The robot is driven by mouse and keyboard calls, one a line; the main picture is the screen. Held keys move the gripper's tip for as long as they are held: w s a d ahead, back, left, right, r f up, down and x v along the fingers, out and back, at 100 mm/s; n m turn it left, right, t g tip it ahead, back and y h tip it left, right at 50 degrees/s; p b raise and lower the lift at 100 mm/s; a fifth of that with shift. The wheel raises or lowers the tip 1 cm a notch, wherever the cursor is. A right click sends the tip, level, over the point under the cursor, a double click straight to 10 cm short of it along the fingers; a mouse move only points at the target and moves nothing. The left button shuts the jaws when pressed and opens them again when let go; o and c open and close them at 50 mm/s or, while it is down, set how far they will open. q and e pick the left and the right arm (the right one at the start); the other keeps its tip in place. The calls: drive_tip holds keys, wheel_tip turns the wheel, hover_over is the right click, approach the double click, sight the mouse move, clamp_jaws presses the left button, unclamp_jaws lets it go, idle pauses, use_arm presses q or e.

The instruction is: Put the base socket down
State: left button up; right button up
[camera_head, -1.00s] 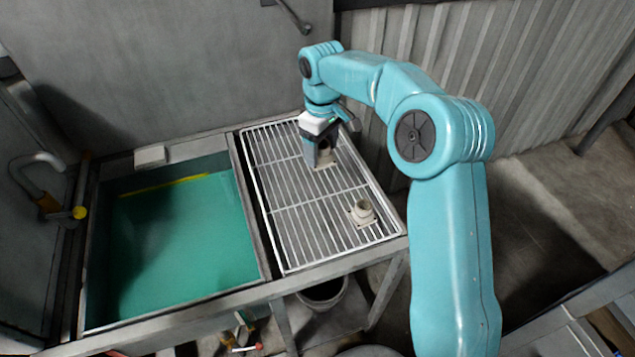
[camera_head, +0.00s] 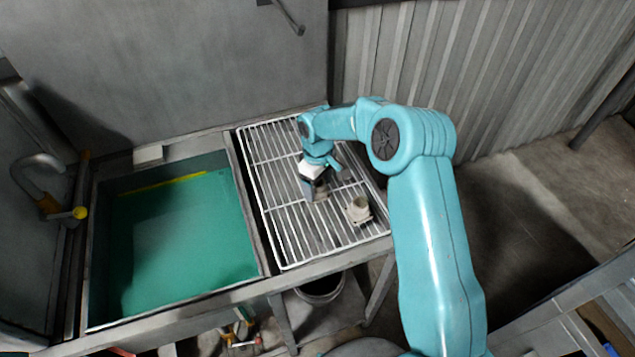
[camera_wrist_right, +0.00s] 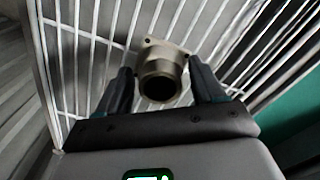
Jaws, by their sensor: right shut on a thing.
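My right gripper (camera_head: 318,193) is low over the wire rack (camera_head: 268,192), with its fingers pointing down. It is shut on a pale grey base socket (camera_head: 322,190), a short round tube on a square flange. In the right wrist view the socket (camera_wrist_right: 161,73) sits between the two fingers, its dark round opening facing the camera and the wire bars behind it. I cannot tell whether its flange touches the wires. A second, similar socket (camera_head: 358,210) stands on the rack just to the right and nearer the front. My left gripper is not in view.
A sink basin of green liquid (camera_head: 190,230) lies left of the rack, with a tap (camera_head: 50,190) at its far left. A corrugated wall (camera_head: 480,80) stands behind and right. A bucket (camera_head: 322,290) is under the rack. The rack's front left is clear.

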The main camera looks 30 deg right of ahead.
drive_tip(key=shift+a+f, duration=0.1)
drive_tip(key=o, duration=1.5)
